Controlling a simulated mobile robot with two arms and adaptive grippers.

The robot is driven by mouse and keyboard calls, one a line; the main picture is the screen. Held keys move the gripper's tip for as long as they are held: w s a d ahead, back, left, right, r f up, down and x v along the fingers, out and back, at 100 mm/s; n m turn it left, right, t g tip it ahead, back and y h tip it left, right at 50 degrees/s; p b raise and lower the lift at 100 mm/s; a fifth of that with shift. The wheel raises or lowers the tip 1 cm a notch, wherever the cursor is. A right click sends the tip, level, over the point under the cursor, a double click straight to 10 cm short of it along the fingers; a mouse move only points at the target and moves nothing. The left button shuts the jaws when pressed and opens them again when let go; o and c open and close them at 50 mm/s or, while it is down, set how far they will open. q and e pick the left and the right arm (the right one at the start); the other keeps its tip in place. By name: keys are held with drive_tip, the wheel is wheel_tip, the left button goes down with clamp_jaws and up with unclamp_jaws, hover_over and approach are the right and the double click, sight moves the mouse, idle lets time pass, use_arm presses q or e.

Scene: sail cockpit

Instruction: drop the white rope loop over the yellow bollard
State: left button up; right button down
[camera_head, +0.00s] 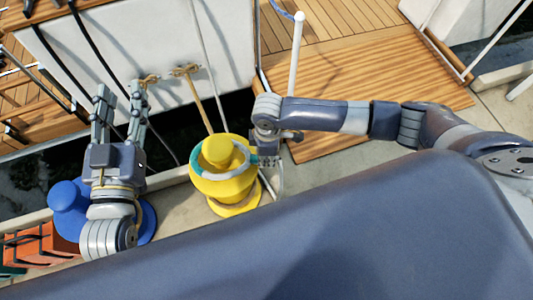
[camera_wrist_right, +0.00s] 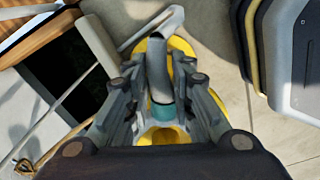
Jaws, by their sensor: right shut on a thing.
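The yellow bollard (camera_head: 235,190) stands on the pale dock in the middle of the head view, its round cap on top. A ring with a teal section (camera_head: 201,164), apparently the rope loop, shows around the cap; its full outline and height above the bollard are unclear. My right gripper (camera_head: 268,160) is at the bollard's right side, shut on the loop. In the right wrist view, a teal band (camera_wrist_right: 162,112) lies between the fingers, with yellow beneath. My left gripper (camera_head: 121,97) is open and empty, left of the bollard, with its fingers spread.
A blue bollard (camera_head: 68,208) stands at the left, partly behind my left arm. Orange crates (camera_head: 38,245) are at the lower left. A white boat hull (camera_head: 150,45) with dark lines and wooden decking (camera_head: 360,60) lies beyond a dark water gap. A white post (camera_head: 297,55) rises behind.

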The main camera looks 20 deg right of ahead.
use_arm(q)
drive_tip(key=shift+r, duration=0.3)
use_arm(e)
drive_tip(key=shift+f, duration=0.2)
drive_tip(key=c, duration=1.3)
unclamp_jaws()
wheel_tip(320, 180, up, 12)
